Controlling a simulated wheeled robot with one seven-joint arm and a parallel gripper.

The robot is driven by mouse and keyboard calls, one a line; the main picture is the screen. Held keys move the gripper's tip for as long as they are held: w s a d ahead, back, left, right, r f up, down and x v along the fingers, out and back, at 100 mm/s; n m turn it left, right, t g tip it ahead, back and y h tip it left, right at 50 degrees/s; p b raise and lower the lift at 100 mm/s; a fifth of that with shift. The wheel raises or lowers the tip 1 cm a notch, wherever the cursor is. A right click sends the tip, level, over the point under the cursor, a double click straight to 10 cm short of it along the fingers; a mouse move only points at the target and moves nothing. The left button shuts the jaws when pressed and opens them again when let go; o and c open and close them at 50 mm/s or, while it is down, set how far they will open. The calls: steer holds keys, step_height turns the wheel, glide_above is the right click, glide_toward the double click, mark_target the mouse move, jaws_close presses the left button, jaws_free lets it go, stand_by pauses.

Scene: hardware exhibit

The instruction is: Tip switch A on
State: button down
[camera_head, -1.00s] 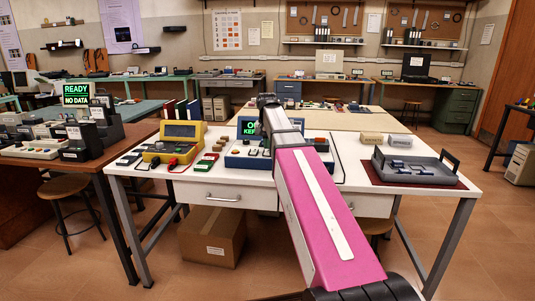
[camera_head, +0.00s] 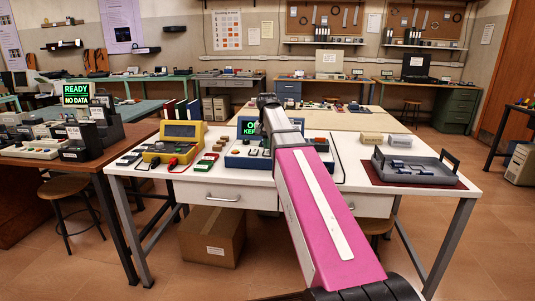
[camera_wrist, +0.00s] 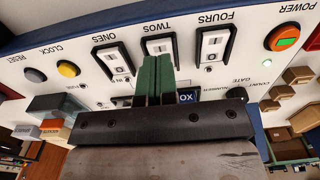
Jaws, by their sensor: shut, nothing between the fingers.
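In the wrist view, a white panel (camera_wrist: 90,82) with a blue edge carries three rocker switches, seen upside down. They are labelled ONES (camera_wrist: 114,62), TWOS (camera_wrist: 158,44) and FOURS (camera_wrist: 213,45). I see no label reading A. My gripper (camera_wrist: 158,62) is shut and empty, its green fingertips at the TWOS switch and covering part of it. I cannot tell whether they touch it. In the head view the blue and white console (camera_head: 240,161) stands on the white table, partly hidden by my arm. My gripper is hidden there.
On the white table (camera_head: 245,182), a yellow meter (camera_head: 177,143) stands left and a grey tray (camera_head: 415,172) right.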

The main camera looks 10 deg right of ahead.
mark_target(267, 153)
steer(key=shift+f, duration=1.25)
stand_by(1.2)
steer(key=shift+r, duration=3.5)
